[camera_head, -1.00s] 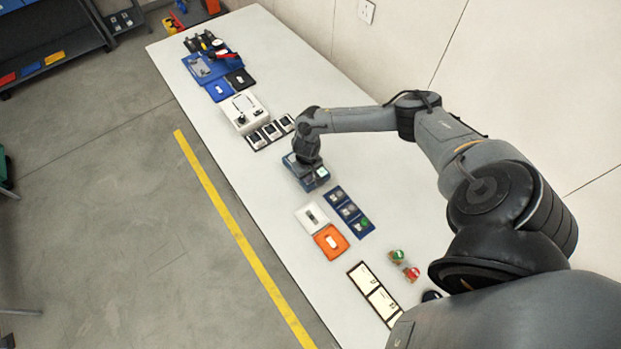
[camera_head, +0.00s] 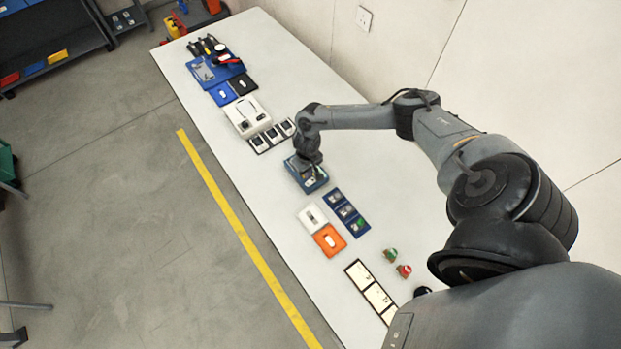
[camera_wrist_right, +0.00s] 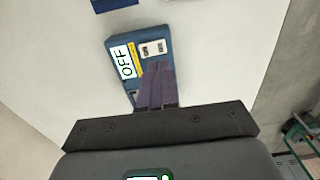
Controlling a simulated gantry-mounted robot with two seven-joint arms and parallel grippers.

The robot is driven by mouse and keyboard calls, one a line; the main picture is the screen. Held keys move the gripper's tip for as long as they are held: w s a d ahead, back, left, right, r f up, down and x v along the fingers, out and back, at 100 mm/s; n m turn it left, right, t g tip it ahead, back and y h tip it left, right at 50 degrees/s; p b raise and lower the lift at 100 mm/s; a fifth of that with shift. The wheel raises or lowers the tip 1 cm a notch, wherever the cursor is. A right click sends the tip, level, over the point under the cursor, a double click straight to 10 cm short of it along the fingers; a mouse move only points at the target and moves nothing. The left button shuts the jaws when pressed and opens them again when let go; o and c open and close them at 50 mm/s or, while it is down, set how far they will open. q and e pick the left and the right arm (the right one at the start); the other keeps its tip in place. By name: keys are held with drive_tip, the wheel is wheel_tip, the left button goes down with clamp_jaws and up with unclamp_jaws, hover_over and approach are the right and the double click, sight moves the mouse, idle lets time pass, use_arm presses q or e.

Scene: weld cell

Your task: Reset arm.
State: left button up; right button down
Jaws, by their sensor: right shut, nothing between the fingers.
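My right arm reaches in from the right of the head view, and its gripper (camera_head: 308,170) points down at a blue box (camera_head: 296,173) on the white table. In the right wrist view the blue box (camera_wrist_right: 150,60) has a white label reading OFF, a yellow stripe and a small white panel with two dark switches. The right gripper's fingers (camera_wrist_right: 157,72) are shut and empty, and they overlap the lower part of the box in that view. Whether they touch it I cannot tell. My left gripper is not in view.
The white table (camera_head: 270,205) also holds a white box (camera_head: 247,115), an orange tray (camera_head: 329,241), a dark blue panel (camera_head: 347,212) and a framed row of pale cards (camera_head: 371,289). A wall runs along the right.

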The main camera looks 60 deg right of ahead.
drive_tip(key=shift+r+p, duration=0.3)
drive_tip(key=shift+r, duration=0.2)
